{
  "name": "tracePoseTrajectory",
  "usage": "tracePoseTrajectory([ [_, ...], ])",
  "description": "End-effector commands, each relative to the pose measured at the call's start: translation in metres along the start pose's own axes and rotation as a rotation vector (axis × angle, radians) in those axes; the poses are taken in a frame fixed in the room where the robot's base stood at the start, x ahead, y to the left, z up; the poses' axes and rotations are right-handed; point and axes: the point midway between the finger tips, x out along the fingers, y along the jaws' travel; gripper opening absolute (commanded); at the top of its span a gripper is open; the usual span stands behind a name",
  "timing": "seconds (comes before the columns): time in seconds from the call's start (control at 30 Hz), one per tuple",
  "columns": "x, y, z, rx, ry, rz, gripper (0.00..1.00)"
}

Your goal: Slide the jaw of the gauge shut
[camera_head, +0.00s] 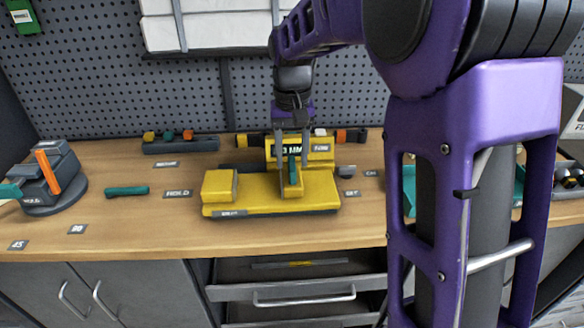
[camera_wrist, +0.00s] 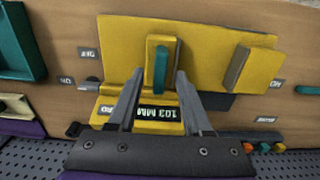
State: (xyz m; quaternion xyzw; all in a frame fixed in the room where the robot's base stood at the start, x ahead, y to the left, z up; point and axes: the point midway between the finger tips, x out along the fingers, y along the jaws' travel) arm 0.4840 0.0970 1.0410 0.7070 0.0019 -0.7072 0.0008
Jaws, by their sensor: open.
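The yellow gauge (camera_head: 262,196) lies on the wooden bench, with a fixed block (camera_head: 218,185) at its left end. Its sliding jaw (camera_head: 291,190) stands apart to the right, with a bare stretch of base between them. The jaw carries an upright teal handle (camera_head: 292,168). My gripper (camera_head: 292,152) is above the jaw, pointing down, open and empty. In the wrist view, which is turned round, my gripper's fingertips (camera_wrist: 160,76) are on either side of the teal handle (camera_wrist: 160,68); contact cannot be told. The fixed block (camera_wrist: 238,68) is at right there. A display (camera_wrist: 157,113) reads 103 MM.
A teal bar (camera_head: 127,191) lies left of the gauge. A grey fixture with an orange lever (camera_head: 48,171) stands at far left. A rack of small coloured parts (camera_head: 180,144) is behind, before the pegboard (camera_head: 190,95). Bench between teal bar and gauge holds only flat labels.

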Motion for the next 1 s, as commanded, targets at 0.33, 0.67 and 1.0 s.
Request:
tracePoseTrajectory([
  [0.33, 0.026, 0.0, 0.0, 0.0, 0.0, 0.0, 0.5],
  [0.67, 0.026, 0.0, 0.0, 0.0, 0.0, 0.0, 0.28],
  [1.0, 0.025, 0.0, 0.0, 0.0, 0.001, 0.0, 0.0],
])
